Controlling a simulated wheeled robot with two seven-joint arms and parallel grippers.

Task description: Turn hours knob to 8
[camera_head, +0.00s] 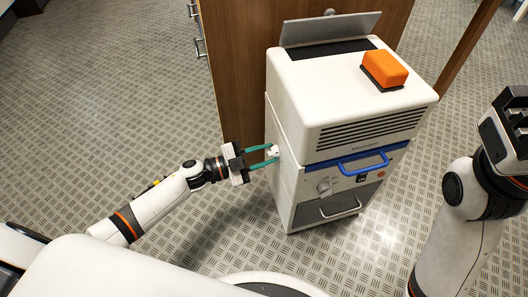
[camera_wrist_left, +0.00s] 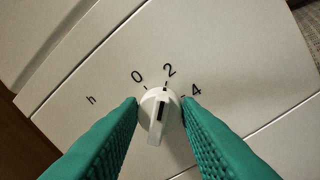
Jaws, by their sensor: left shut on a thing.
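The white hours knob (camera_wrist_left: 157,125) is on the left side panel of the white machine (camera_head: 345,105), with an "h" beside its scale. The marks 0, 2 and 4 show; other numbers are hidden. The black line on the knob points roughly at 2. My left gripper (camera_head: 275,155) has its green fingers on either side of the knob (camera_head: 271,151) and is shut on it. My right gripper (camera_head: 507,130) is at the right edge, apart from the machine; its fingers are not clear enough to read.
An orange block (camera_head: 385,68) sits on the machine's top, near a raised grey lid (camera_head: 330,28). The front has a blue handle (camera_head: 363,163) and another knob (camera_head: 324,187). A brown cabinet (camera_head: 240,60) stands behind. Patterned floor (camera_head: 110,110) is open at left.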

